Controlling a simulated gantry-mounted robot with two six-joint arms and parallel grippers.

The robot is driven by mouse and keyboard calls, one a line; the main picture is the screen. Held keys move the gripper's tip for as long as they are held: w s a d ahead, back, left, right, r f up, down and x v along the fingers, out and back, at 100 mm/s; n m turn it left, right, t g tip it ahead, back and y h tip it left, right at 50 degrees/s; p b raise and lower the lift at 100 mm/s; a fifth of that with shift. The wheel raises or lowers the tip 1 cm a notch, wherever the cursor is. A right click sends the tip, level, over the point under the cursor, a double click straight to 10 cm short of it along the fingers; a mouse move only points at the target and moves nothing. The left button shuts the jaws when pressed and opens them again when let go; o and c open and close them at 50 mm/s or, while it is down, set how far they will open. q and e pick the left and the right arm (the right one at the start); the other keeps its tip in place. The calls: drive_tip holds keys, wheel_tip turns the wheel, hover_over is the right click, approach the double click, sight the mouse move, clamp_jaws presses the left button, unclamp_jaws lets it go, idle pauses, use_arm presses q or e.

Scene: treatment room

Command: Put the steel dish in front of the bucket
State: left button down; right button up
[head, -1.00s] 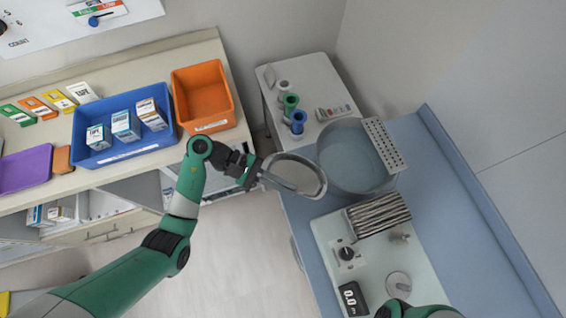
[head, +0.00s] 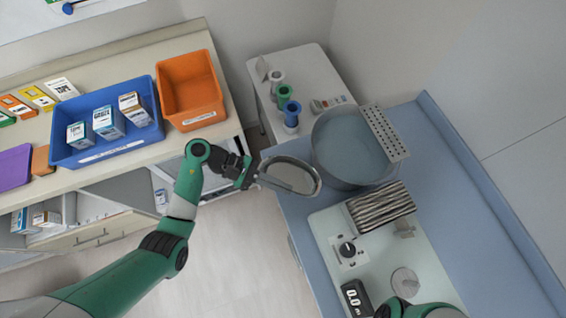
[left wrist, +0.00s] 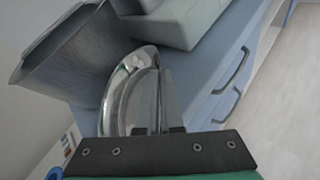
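The steel dish (head: 291,176) is a shiny shallow oval pan. The bucket (head: 352,160) is a round grey metal vessel on the blue table. In the left wrist view the dish (left wrist: 128,92) stands steeply beside the fingers (left wrist: 167,108), with the bucket (left wrist: 68,58) beyond it to the left. My right gripper is out of view; only a piece of that arm shows at the bottom.
A perforated strip (head: 385,132) lies across the bucket's right rim. A striped rack (head: 378,206) stands on a pale panel (head: 372,262) below the bucket. A white side table (head: 318,75) holds coloured cups. Blue and orange bins stand on the left counter.

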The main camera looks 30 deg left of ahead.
use_arm(q)
drive_tip(key=shift+f, duration=0.5)
drive_tip(key=shift+f+b, duration=0.5)
drive_tip(key=shift+b, duration=0.2)
drive_tip(key=c, duration=1)
unclamp_jaws()
drive_tip(key=p+v, duration=0.1)
drive_tip(key=v, duration=1)
drive_tip(key=shift+a+r, duration=0.15)
drive_tip(key=shift+a, duration=0.2)
